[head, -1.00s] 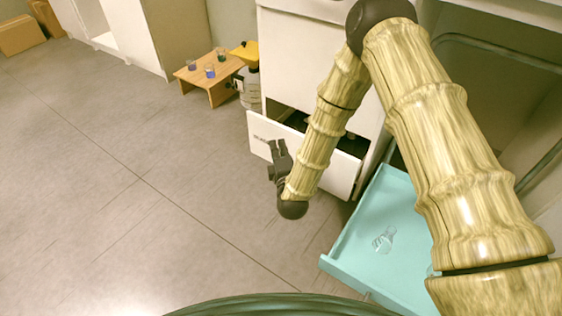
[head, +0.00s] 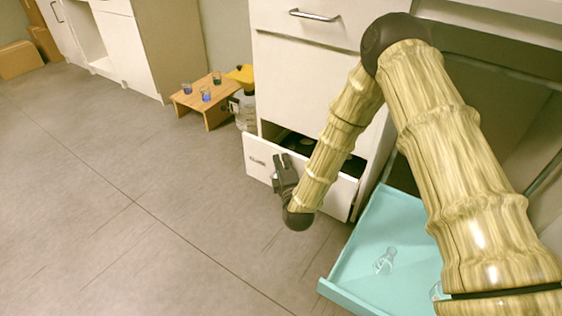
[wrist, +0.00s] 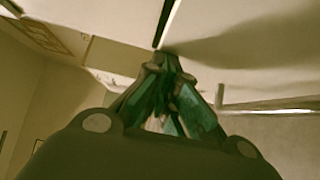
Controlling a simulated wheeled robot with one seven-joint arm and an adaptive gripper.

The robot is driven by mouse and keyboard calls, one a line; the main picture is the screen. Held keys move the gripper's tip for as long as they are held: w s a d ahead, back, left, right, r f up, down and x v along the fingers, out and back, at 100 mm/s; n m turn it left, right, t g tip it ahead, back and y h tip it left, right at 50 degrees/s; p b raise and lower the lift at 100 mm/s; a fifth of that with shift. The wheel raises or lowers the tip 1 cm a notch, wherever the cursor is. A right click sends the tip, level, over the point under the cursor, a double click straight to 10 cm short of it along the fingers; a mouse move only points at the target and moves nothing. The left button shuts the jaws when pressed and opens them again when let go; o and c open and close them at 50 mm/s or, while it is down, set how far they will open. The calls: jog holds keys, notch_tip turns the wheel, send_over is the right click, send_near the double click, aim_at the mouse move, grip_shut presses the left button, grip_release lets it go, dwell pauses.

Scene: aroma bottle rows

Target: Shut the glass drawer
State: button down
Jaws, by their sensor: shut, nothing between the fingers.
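In the wrist view the fingertips (wrist: 168,65) meet close to a pale surface. I cannot tell whether they touch the drawer front. My arm hides part of the drawer.
A turquoise tray (head: 345,275) with a clear glass flask (head: 385,261) is at the lower right. The floor (head: 100,220) at left is clear.

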aim_at(289, 154)
jog(key=w+d+p, duration=0.4)
jog(key=w+d, duration=0.1)
jog(key=w, duration=0.2)
jog(key=shift+w+d+r, duration=0.2)
jog(key=shift+w+d, duration=0.1)
jog(key=shift+w, duration=0.1)
jog(key=s+a+p, duration=0.1)
jog(key=s, duration=0.1)
jog(key=s+a+p, duration=0.1)
jog(key=s, duration=0.1)
jog(key=s+a, duration=0.1)
jog(key=shift+s+r+p, duration=0.15)
jog(key=shift+s+p, duration=0.25)
jog(key=s+d+p, duration=0.2)
jog(key=s, duration=0.5)
jog(key=shift+s+f, duration=0.25)
jog(key=shift+s, duration=0.15)
jog(key=shift+p, duration=0.4)
